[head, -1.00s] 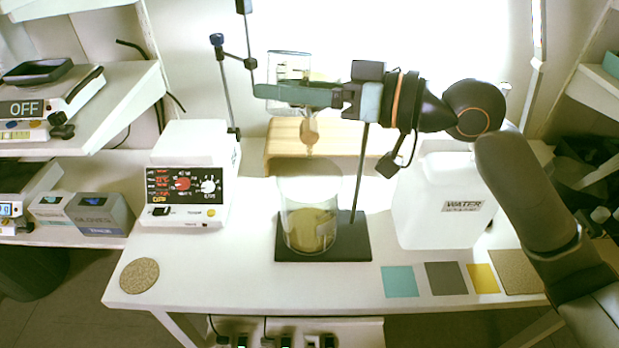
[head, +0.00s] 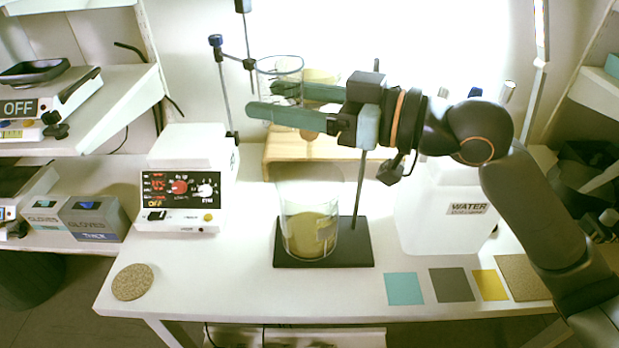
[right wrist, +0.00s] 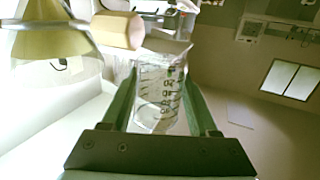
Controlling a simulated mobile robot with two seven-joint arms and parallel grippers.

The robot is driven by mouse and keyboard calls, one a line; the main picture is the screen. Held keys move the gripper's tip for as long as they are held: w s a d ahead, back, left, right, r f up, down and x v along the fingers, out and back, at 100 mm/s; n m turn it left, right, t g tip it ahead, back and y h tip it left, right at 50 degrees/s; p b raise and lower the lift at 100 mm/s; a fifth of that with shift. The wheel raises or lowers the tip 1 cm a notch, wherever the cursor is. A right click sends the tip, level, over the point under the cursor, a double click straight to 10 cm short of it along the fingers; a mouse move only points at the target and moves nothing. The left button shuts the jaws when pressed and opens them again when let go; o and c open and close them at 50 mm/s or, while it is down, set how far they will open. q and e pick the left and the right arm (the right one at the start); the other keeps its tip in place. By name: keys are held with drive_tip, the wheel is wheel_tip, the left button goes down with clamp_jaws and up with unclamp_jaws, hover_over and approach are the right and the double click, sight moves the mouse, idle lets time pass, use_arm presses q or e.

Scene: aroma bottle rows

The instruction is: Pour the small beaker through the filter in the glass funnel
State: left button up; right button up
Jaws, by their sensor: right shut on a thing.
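My right gripper (head: 268,101) is shut on the small clear beaker (head: 280,68), one finger on each side. The beaker is held high, at the stand, with its rim showing as an ellipse. In the right wrist view the graduated beaker (right wrist: 158,98) sits between my fingers. The glass funnel with its pale yellow filter (right wrist: 50,35) shows at the upper left there, close to the beaker. In the head view the funnel (head: 322,76) is partly hidden behind beaker and gripper. I cannot tell how much liquid the beaker holds. My left gripper is out of view.
A large glass vessel with yellowish contents (head: 310,232) stands on the dark stand base (head: 355,250), below the funnel. A hotplate (head: 182,190) is left, a white water container (head: 445,215) right.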

sight(270, 84)
drive_tip(key=s+r+p, duration=0.1)
drive_tip(key=p, duration=0.1)
drive_tip(key=s+r+p, duration=0.2)
drive_tip(key=shift+a+r, duration=0.25)
drive_tip(key=shift+a, duration=0.15)
drive_tip(key=s+p, duration=0.1)
drive_tip(key=r+p, duration=0.1)
drive_tip(key=shift+s+a+r+p, duration=0.2)
drive_tip(key=shift+s+r+p, duration=0.1)
drive_tip(key=shift+s+p, duration=0.1)
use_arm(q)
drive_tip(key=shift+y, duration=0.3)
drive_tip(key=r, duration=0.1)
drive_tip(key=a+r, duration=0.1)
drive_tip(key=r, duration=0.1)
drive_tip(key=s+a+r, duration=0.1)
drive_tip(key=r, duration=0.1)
